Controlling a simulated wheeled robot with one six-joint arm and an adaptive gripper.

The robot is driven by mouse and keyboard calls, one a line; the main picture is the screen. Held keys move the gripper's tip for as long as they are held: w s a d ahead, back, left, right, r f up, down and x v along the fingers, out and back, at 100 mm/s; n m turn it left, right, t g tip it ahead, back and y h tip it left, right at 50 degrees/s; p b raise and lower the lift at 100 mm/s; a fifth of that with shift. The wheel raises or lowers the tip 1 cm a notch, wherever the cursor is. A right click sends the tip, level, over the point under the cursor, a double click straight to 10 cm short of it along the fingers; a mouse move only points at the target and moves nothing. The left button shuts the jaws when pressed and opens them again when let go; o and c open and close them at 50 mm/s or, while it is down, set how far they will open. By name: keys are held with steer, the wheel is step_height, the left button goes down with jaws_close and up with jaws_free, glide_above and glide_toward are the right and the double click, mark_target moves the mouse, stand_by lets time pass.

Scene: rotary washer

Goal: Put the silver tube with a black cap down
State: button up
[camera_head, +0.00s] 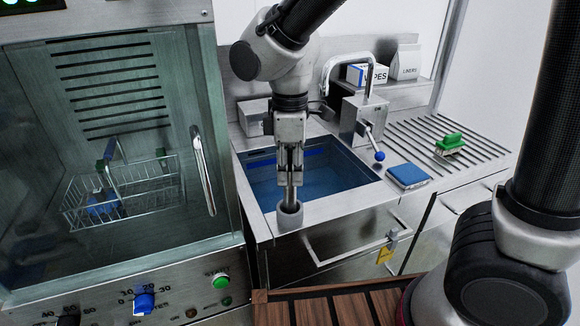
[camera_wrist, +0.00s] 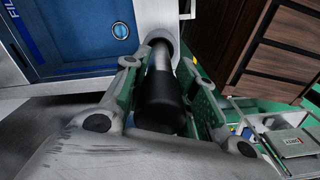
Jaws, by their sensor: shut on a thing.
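My gripper (camera_head: 290,172) points down over the front rim of the sink and is shut on the silver tube with a black cap (camera_head: 291,194). In the wrist view the black cap (camera_wrist: 158,103) lies between the two fingers (camera_wrist: 165,95), and the silver shaft (camera_wrist: 160,58) runs away from it. The shaft's far end meets a pale grey round holder (camera_head: 290,216), also seen in the wrist view (camera_wrist: 158,34). The holder hides that end, and I cannot tell how deep it sits. The tube looks upright in the head view.
The blue-lined sink basin (camera_head: 325,165) is behind the gripper. A faucet (camera_head: 358,110) and a blue sponge (camera_head: 408,176) are to its right. A green brush (camera_head: 450,144) lies on the ribbed drainboard. The washer with its door handle (camera_head: 203,168) stands close on the left.

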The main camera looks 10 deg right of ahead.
steer(key=o, duration=1.1)
steer(key=shift+c, duration=0.2)
step_height(320, 180, up, 12)
steer(key=shift+r, duration=0.25)
steer(key=s+d+r+m+t+y, duration=0.15)
steer(key=d+m, duration=0.65)
steer(key=d, duration=1.1)
steer(key=s+d+f+m+t, duration=0.1)
steer(key=s+d+m, duration=0.3)
steer(key=d, duration=0.2)
steer(key=s+d+f+m+t+h, duration=0.1)
steer(key=s+d+m+t, duration=0.1)
steer(key=s+d+m, duration=0.1)
steer(key=d+m, duration=0.1)
steer(key=d, duration=0.1)
steer(key=shift+s+d+f+m, duration=0.35)
steer(key=shift+s+d+m, duration=0.05)
steer(key=shift+h, duration=0.25)
